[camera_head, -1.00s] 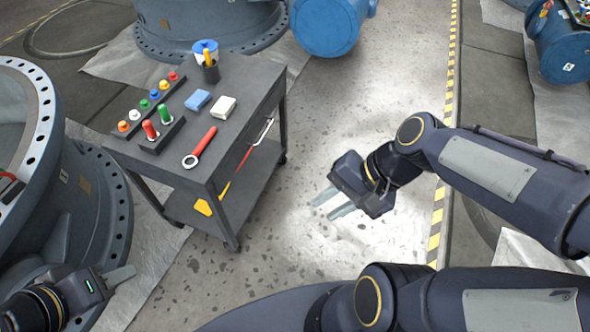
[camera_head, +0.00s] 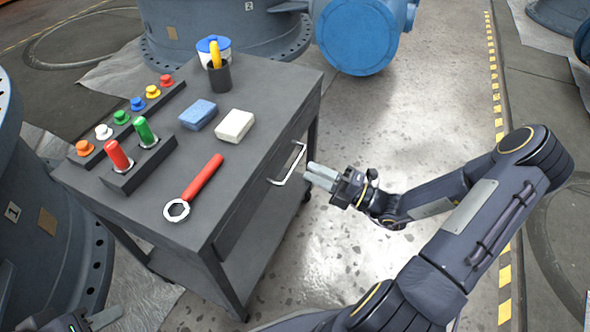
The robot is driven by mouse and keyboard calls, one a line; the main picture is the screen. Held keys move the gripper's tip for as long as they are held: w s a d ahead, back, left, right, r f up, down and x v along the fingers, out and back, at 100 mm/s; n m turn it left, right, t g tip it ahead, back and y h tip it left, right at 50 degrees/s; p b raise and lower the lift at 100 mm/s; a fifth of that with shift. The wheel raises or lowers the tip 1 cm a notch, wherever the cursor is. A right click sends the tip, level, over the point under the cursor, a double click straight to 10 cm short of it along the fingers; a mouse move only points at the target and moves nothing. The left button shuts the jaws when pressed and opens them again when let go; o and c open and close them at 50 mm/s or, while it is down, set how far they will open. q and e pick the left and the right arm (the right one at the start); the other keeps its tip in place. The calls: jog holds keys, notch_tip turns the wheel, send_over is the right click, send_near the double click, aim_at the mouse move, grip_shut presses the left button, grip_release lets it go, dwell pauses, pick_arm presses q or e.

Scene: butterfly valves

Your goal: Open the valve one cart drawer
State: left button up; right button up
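The cart (camera_head: 262,100) stands left of centre with a dark grey top. Its drawer front (camera_head: 250,200) is on the right side and looks flush with the cart. A silver bar handle (camera_head: 290,165) sticks out from it. My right gripper (camera_head: 318,177) is just right of the handle, fingers pointing left at it. A small gap separates the fingertips from the handle. Its two fingers partly overlap in this view but look apart, with nothing between them. My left gripper (camera_head: 100,320) shows only partly at the bottom left edge, away from the cart.
On the cart top lie a red wrench (camera_head: 200,180), a blue sponge (camera_head: 198,114), a white block (camera_head: 235,125), a cup (camera_head: 219,75) and racks of coloured knobs (camera_head: 124,117). Large valve bodies stand left (camera_head: 60,215) and behind (camera_head: 200,30). The floor right of the cart is clear.

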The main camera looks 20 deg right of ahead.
aim_at(295, 163)
jog(key=b+x, duration=0.1)
jog(key=x, duration=0.5)
jog(key=shift+s+b, duration=0.15)
jog(key=shift+b, duration=0.15)
grip_shut()
